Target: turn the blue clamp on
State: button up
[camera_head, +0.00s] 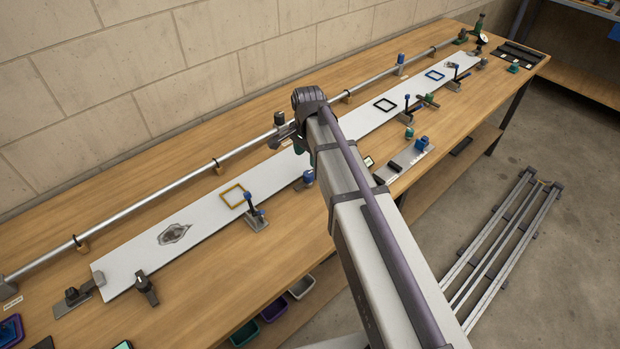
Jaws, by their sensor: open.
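Several blue-topped fixtures are on the bench, and I cannot tell which one the task means. A small blue-topped part (307,178) sits beside my arm.
The long white plate (130,270) lies along the wooden bench, with a metal rail (150,198) behind it and a block wall beyond. A yellow frame (234,197) and a black frame (385,104) lie on the plate. Bare wood (220,270) is free at the front left.

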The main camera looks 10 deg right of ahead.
aim_at(309, 173)
notch_tip(309, 173, down, 8)
jog(key=b, duration=0.6)
jog(key=shift+f+b, duration=0.25)
jog(key=shift+b, duration=0.15)
jog(key=shift+r, duration=0.1)
jog(key=shift+c, duration=0.2)
jog(key=c, duration=0.9)
